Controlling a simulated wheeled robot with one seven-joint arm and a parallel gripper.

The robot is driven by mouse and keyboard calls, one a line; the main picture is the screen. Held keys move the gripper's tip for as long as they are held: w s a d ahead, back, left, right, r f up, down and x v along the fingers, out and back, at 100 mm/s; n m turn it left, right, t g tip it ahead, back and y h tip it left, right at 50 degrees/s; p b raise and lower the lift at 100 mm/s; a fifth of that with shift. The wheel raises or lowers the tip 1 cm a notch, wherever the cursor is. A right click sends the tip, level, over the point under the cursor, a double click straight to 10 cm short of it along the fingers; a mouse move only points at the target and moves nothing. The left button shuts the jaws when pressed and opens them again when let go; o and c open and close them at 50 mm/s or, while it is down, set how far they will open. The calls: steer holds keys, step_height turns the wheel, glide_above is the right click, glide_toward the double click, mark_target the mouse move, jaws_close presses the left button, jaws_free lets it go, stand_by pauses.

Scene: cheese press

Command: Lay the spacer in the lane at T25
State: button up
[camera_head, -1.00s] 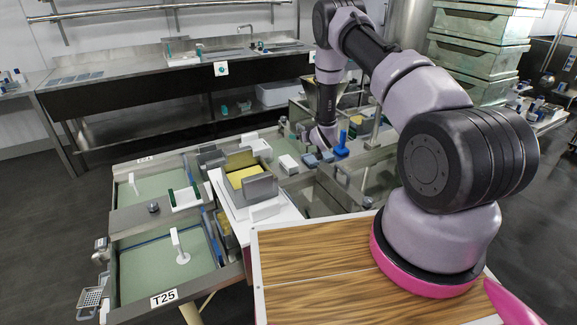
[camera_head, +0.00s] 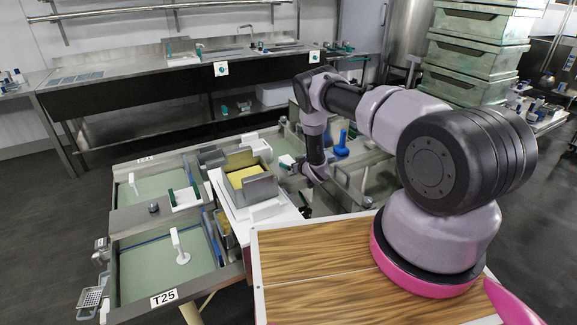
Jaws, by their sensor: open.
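The T25 label (camera_head: 164,298) is on the front edge of a green-floored lane (camera_head: 145,272) at the lower left. A small white upright piece with a round foot (camera_head: 181,252) stands in that lane, and the floor around it is bare. My gripper (camera_head: 297,168) is low over the bench right of the yellow-topped box, open, its fingertips small and partly hidden by the wrist. A small pale block (camera_head: 286,160) is close beside it; I cannot tell whether they touch. I cannot tell for sure which piece is the spacer.
A second green lane (camera_head: 150,186) lies behind the T25 lane, past a metal divider (camera_head: 130,219). A box with a yellow top (camera_head: 243,174) and grey and white blocks stands between the lanes and my gripper. A blue-handled piece (camera_head: 342,146) stands right of my gripper.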

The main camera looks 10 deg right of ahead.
steer(key=shift+x, duration=1.8)
steer(key=shift+d, duration=0.1)
jaws_close()
steer(key=shift+r, duration=0.1)
step_height(320, 180, up, 10)
steer(key=shift+s+d+r, duration=0.1)
step_height(320, 180, up, 10)
steer(key=m+h, duration=0.1)
steer(key=h, duration=0.1)
glide_above(289, 161)
steer(key=s+d, duration=0.4)
steer(key=s, duration=0.1)
steer(key=s+d+r+m+h, duration=0.1)
steer(key=s+d+r, duration=0.1)
steer(key=s+r, duration=0.5)
steer(key=s+d+r+m+h, duration=0.1)
steer(key=s+d+r, duration=0.2)
steer(key=s+r, duration=0.5)
steer(key=s, duration=0.3)
steer(key=shift+s+d+r+m+t, duration=0.25)
steer(key=shift+s+r+m+t, duration=0.05)
steer(key=shift+s, duration=0.1)
